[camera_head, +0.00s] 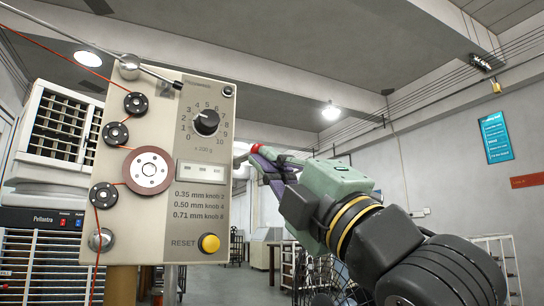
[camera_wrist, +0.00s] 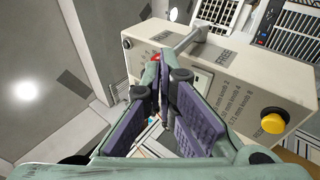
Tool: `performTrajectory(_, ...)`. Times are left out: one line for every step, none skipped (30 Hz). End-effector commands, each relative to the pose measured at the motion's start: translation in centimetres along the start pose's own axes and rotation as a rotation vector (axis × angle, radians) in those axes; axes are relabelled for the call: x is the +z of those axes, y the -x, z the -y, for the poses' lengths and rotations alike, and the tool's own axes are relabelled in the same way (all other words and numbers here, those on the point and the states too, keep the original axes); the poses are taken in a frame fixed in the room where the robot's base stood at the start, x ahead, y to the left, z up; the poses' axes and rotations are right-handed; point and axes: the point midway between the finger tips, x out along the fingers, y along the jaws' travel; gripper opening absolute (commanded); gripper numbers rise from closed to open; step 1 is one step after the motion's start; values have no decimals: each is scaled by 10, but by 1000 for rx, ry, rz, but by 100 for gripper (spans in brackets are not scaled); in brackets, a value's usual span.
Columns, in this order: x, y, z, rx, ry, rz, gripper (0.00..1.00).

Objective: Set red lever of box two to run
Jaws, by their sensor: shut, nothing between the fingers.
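A beige winding box (camera_head: 205,95) stands at left centre in the head view, and its side shows in the wrist view (camera_wrist: 150,38). A grey lever shaft (camera_wrist: 187,41) sticks out from that side, with a red tip (camera_wrist: 155,57) at its end. The red tip also shows in the head view (camera_head: 257,149), right of the box. My gripper (camera_head: 264,158) is shut and empty, its fingertips right beside the red tip; I cannot tell whether they touch. In the wrist view the fingers (camera_wrist: 160,72) partly cover the lever. The word FREE is readable on the box; no RUN label is readable.
The box front carries a black dial (camera_head: 206,122), a yellow reset button (camera_head: 209,243) and a red disc (camera_head: 147,170) with small black pulleys and red wire. A white rack unit (camera_head: 55,135) stands behind at left. Open room lies right of the box.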

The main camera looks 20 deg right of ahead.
Motion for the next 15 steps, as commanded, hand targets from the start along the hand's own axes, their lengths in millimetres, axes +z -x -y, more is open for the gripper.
performTrajectory(1,-2,-4,-8,-1,1,0)
performTrajectory(1,-2,-4,-13,-2,1,0)
performTrajectory(1,-3,-5,-20,-3,1,0)
performTrajectory(1,-3,-6,-25,-4,1,0)
performTrajectory(1,-4,-8,-31,-5,1,0)
performTrajectory(1,-5,-10,-42,-7,1,0)
performTrajectory(2,-6,-11,-51,-9,1,0)
performTrajectory(2,-7,-13,-61,-11,1,0)
performTrajectory(2,-9,-16,-77,-14,1,0)
performTrajectory(2,-10,-18,-90,-17,1,0)
performTrajectory(3,-12,-20,-105,-19,2,0)
performTrajectory(3,-14,-24,-125,-23,1,0)
performTrajectory(3,-15,-26,-141,-26,1,0)
performTrajectory(3,-17,-28,-154,-29,0,0)
performTrajectory(4,-19,-30,-150,-30,0,0)
